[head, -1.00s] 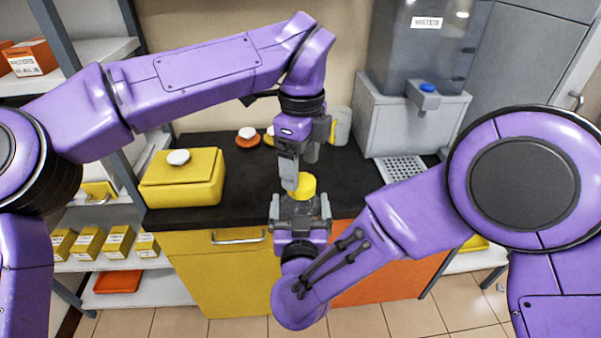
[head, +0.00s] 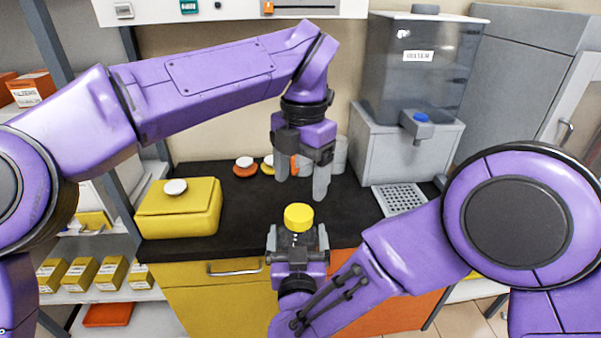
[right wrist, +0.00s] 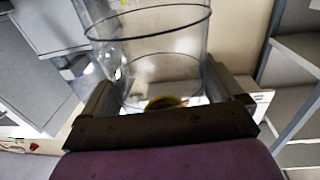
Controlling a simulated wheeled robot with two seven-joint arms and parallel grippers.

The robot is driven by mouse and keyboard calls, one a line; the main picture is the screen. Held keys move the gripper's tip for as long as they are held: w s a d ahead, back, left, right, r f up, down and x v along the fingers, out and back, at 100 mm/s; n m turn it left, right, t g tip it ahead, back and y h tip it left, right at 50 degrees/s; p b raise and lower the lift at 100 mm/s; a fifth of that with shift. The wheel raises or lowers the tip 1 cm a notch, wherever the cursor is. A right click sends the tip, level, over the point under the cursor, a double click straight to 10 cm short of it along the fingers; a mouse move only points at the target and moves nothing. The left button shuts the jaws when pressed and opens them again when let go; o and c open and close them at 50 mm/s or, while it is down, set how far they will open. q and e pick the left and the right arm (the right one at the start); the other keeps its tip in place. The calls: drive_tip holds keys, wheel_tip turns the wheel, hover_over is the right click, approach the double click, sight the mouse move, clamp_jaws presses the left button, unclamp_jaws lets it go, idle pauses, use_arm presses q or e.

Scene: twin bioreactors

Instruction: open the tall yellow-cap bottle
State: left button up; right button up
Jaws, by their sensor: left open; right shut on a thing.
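The tall bottle is clear, with a yellow cap (head: 298,217) at its top. Its transparent body (head: 297,241) shows below the cap, between the fingers of my right gripper (head: 297,246), which is shut on it. In the right wrist view the clear bottle wall (right wrist: 155,50) fills the space between the fingers (right wrist: 165,95). My left gripper (head: 301,190) is open and empty, pointing down above the cap in the picture and apart from it. Whether the cap is still threaded on cannot be told.
A yellow box (head: 180,210) with a white knob stands on the black counter (head: 245,215). Small orange and yellow items (head: 246,169) lie behind it. A water dispenser (head: 410,120) stands right. Shelves (head: 95,265) are at left. The counter between box and bottle is clear.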

sight(299, 212)
use_arm(q)
wheel_tip(299, 212, down, 8)
drive_tip(key=shift+s+a+r, duration=0.1)
drive_tip(key=shift+a, duration=0.05)
drive_tip(key=c, duration=1.1)
drive_tip(key=shift+r, duration=0.15)
drive_tip(key=shift+r, duration=0.95)
